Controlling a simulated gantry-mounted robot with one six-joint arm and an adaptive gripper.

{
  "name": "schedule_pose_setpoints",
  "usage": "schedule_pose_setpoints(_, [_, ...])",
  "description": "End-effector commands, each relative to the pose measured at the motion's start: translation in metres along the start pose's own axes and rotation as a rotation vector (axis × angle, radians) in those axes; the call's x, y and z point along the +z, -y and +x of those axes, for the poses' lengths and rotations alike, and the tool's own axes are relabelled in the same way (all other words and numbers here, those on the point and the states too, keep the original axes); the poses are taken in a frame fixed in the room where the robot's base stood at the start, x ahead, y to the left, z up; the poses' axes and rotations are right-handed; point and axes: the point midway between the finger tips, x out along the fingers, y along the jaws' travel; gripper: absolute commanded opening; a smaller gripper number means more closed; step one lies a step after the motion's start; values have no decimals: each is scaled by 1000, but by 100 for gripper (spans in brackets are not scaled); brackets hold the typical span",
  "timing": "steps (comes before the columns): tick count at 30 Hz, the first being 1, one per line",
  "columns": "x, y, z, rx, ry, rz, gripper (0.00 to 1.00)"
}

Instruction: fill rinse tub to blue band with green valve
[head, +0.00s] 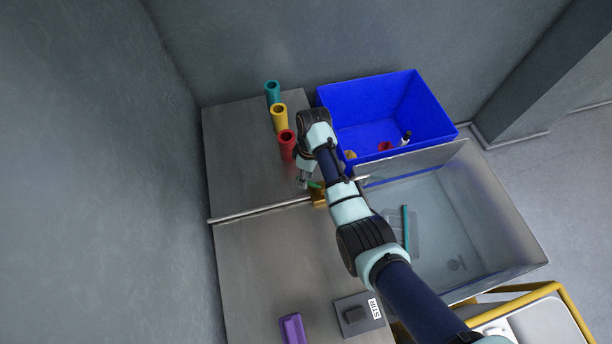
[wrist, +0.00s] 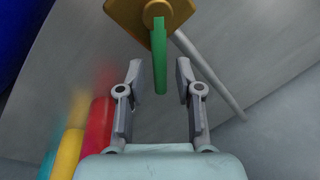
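The green valve handle (head: 314,185) sits on a brass valve body (head: 319,198) on a pipe beside the rinse tub. In the wrist view the green handle (wrist: 160,60) extends between the fingertips, with gaps on both sides, below the brass body (wrist: 150,15). My gripper (head: 303,180) is open around the handle; in the wrist view my gripper (wrist: 159,75) does not visibly touch it. The rinse tub (head: 497,205) is a grey, open-topped basin at the right. My arm hides part of its left side. I cannot clearly make out the blue band or water level.
A teal bar (head: 406,230) lies in the tub. A blue bin (head: 440,115) with small items stands behind it. Red (head: 287,145), yellow (head: 280,119) and teal (head: 272,93) cylinders stand left of my arm. A purple block (head: 292,329) and a labelled grey box (head: 352,327) are in front.

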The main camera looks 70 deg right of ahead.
Motion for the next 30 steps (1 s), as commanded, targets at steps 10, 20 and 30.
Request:
schedule_pose_setpoints(10, [0,0,0,0,0,0,0])
schedule_pose_setpoints(20, [0,-1,-2,-1,-3,19,0])
schedule_pose_setpoints(30, [2,-10,-6,-1,-37,194,0])
